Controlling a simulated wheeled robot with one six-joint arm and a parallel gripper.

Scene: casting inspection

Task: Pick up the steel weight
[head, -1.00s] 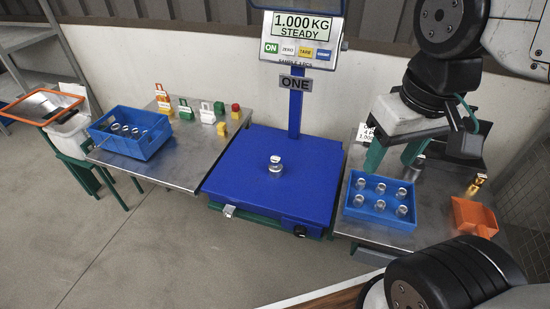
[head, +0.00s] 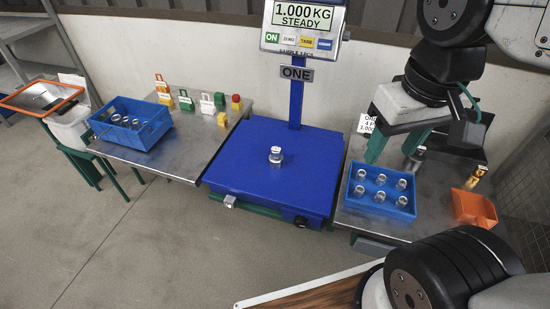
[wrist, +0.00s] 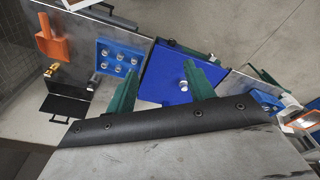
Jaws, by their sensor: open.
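A silvery metal cylinder with a knob on top (head: 276,155) stands upright near the middle of the blue scale platform (head: 240,170); it shows small in the wrist view (wrist: 184,85). A second grey metal piece (head: 415,160) stands on the right table, partly behind a finger of my gripper; I cannot tell for sure which one is the steel weight. My gripper (head: 392,155) has two green fingers, spread apart and empty, above the right table in the head view. In the wrist view my gripper (wrist: 161,72) shows nothing between its fingertips but the distant scene.
A blue tray (head: 378,208) with several metal pieces, a brass piece (head: 475,178) and an orange bin (head: 474,209) are on the right table. The scale display (head: 303,17) reads 1.000 KG STEADY on a blue post. Another blue tray (head: 155,137) sits on the left table.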

